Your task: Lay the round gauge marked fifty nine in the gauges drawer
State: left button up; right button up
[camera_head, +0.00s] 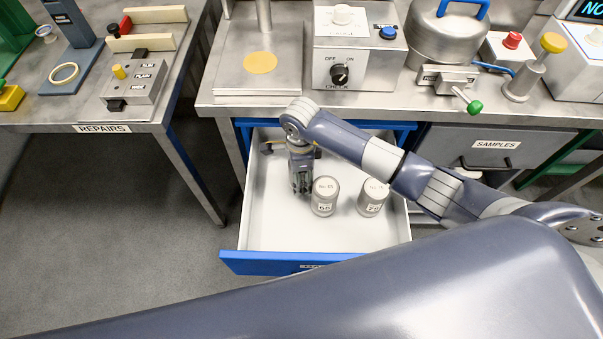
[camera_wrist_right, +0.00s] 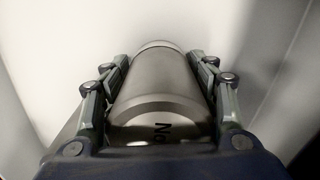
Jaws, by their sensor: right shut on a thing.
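My right gripper (camera_head: 300,184) points down inside the open drawer (camera_head: 272,236), left of two standing gauges. In the right wrist view its fingers are shut on a grey metal cylinder, the held gauge (camera_wrist_right: 160,82). Its near face shows "No", but the number is hidden. In the head view the gripper hides most or all of it. Whether it touches the drawer floor is not clear. The standing gauges (camera_head: 323,192) and (camera_head: 372,194) look marked 65 and 75. The label on the drawer's blue front is mostly cut off by my body. My left gripper is out of view.
The white drawer floor is clear in front of the gauges. The steel bench edge (camera_head: 225,109) overhangs the drawer's back. A closed samples drawer (camera_head: 470,150) is to the right. The repairs bench (camera_head: 60,126) stands at the left, across a gap of floor.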

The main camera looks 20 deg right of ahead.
jog(key=shift+f, duration=0.2)
jog(key=o, duration=1)
jog(key=shift+r, duration=0.15)
jog(key=shift+r+p, duration=0.25)
jog(key=shift+p, duration=0.05)
notch_tip(320, 180, up, 7)
jog(key=shift+r+b, duration=0.1)
jog(key=shift+b, duration=0.25)
